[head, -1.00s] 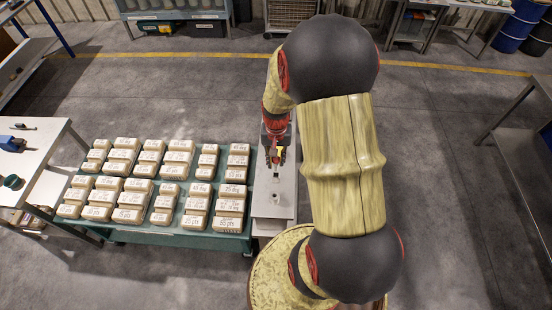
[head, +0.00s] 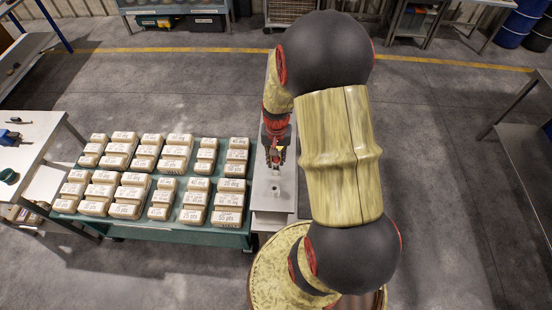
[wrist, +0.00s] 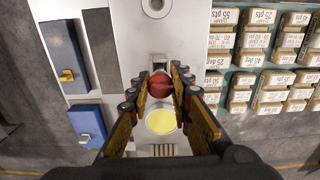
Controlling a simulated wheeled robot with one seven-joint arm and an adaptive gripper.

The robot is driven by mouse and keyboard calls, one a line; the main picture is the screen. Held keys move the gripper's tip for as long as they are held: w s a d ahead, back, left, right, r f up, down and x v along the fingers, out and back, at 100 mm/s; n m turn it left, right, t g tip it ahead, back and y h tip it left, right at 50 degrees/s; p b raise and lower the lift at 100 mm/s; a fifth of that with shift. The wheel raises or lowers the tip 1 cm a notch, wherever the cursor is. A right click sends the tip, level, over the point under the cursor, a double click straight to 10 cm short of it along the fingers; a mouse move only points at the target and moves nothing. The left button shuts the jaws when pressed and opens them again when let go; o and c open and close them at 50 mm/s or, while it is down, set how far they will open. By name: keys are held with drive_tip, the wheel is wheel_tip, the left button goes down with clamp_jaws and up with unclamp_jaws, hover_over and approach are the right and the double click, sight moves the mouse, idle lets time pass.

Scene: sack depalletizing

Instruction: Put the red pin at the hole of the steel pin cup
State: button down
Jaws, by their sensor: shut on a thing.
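My gripper (wrist: 160,88) is shut on the red pin (wrist: 160,84), whose rounded red part shows between the fingertips in the wrist view. The pin's lower end is hidden. In the head view my gripper (head: 276,158) is small, above the grey bench top. A round steel cup with a dark hole (wrist: 156,4) sits at the top edge of the wrist view, well ahead of the pin. It also shows in the head view (head: 276,188), nearer the bench's front end. A small steel block (wrist: 159,63) stands just beyond the pin; whether they touch I cannot tell.
A flat yellow disc (wrist: 161,122) lies below the pin in the wrist view. Labelled sacks (head: 178,153) fill the green platform (head: 180,236) left of the bench. The bench top around the cup is clear.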

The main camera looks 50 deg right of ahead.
drive_tip(key=shift+f, duration=0.1)
idle(0.8)
drive_tip(key=shift+f+b, duration=0.35)
drive_tip(key=shift+b, duration=0.1)
drive_tip(key=shift+f, duration=0.15)
drive_tip(key=c, duration=1.5)
unclamp_jaws()
drive_tip(key=shift+c, duration=0.2)
wheel_tip(320, 180, up, 12)
drive_tip(key=shift+r, duration=0.1)
